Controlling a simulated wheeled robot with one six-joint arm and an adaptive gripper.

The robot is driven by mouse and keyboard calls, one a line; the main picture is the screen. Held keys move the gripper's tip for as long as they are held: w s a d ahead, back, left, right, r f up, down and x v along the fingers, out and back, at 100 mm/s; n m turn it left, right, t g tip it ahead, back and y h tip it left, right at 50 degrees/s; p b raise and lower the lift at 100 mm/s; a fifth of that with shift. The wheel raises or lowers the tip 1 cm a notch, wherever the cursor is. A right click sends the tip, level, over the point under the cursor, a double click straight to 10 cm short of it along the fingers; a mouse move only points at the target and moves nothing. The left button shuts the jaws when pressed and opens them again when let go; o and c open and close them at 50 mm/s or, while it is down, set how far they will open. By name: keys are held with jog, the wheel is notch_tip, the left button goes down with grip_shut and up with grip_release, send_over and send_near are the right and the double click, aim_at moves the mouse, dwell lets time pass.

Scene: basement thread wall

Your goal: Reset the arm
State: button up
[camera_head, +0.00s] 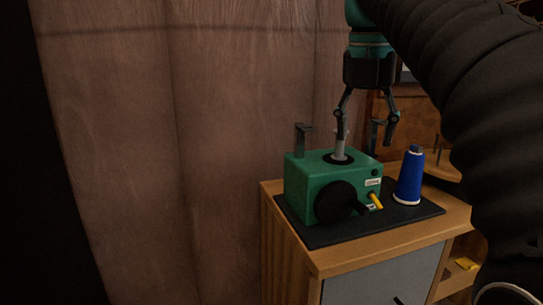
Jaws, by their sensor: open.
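My gripper (367,133) hangs pointing down from the top of the head camera view. Its two fingers are spread open, with nothing seen between them except the background. The fingers are above and slightly behind a green box-shaped machine (307,190). The left fingertip is close to a grey upright post (339,147) on top of the machine; I cannot tell whether they touch. My dark ribbed arm fills the upper right and hides part of the scene.
The machine and a blue thread cone (409,179) stand on a dark mat (318,239) on a wooden cabinet (347,259). A yellow piece (375,201) sticks out of the machine's front. A brown curtain-like surface (180,150) fills the left.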

jog(key=s+f+m+t, duration=0.1)
jog(key=s+f+m, duration=0.4)
jog(key=f+m, duration=0.5)
jog(key=s+f+m+t, duration=0.1)
jog(key=s+f+m, duration=0.4)
jog(key=f+m, duration=0.5)
jog(key=s+f+m+t, duration=0.2)
jog(key=s+f+m, duration=0.3)
jog(key=f+m, duration=0.5)
jog(key=shift+d+f+m+y, duration=0.2)
jog(key=shift+f+m+y, duration=0.15)
jog(key=shift+f, duration=0.25)
